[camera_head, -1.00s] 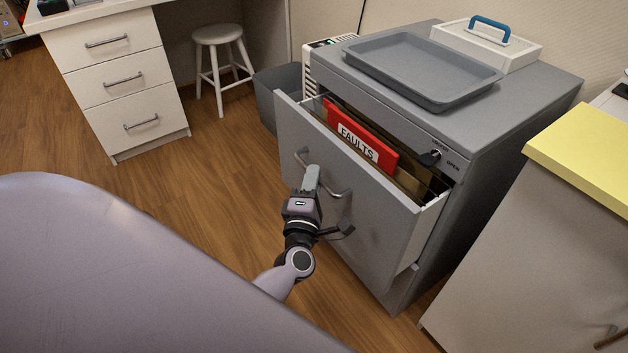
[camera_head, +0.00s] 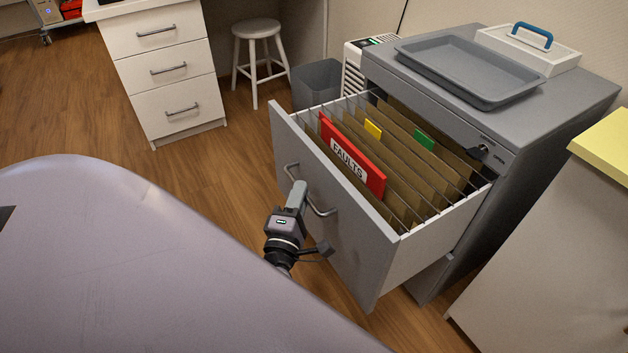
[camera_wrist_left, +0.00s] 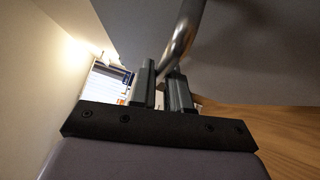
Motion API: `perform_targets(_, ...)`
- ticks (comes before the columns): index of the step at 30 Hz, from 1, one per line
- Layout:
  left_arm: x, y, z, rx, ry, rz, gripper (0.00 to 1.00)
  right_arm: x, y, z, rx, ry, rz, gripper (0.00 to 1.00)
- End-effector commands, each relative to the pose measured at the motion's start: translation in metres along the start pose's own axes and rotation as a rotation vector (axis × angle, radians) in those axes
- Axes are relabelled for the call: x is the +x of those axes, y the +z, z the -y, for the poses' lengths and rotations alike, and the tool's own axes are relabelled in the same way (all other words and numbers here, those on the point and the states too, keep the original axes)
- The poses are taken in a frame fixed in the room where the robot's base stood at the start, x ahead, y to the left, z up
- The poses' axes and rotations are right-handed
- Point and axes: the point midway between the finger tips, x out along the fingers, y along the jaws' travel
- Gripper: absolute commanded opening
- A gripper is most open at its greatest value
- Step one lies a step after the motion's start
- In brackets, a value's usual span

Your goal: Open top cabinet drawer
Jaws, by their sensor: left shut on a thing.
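The grey cabinet (camera_head: 545,120) stands at the right in the head view. Its top drawer (camera_head: 345,225) is pulled far out. Inside it hang brown folders, a red one marked FAULTS (camera_head: 352,160), and yellow and green tabs. My left gripper (camera_head: 297,192) is at the drawer's front and shut on its metal handle (camera_head: 318,208). In the left wrist view the handle bar (camera_wrist_left: 182,40) runs between the two fingers (camera_wrist_left: 165,88). My right gripper is not in view.
A grey tray (camera_head: 470,72) and a white box with a blue handle (camera_head: 530,48) lie on the cabinet. A yellow-topped cabinet (camera_head: 606,150) stands close at the right. A bin (camera_head: 317,84), a stool (camera_head: 257,35) and a white desk (camera_head: 165,70) are behind. Wooden floor is clear at left.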

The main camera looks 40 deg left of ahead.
Motion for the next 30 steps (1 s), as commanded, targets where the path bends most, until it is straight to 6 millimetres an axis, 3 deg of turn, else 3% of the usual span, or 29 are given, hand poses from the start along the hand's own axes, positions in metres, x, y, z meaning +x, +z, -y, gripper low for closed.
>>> perform_targets(12, -0.035, -0.034, -0.009, 0.001, -0.001, 0.000, 0.00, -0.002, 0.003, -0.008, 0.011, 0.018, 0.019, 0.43)
perform_targets(30, -0.041, -0.042, -0.011, -0.001, 0.001, -0.001, 0.00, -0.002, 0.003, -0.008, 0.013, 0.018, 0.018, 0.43)
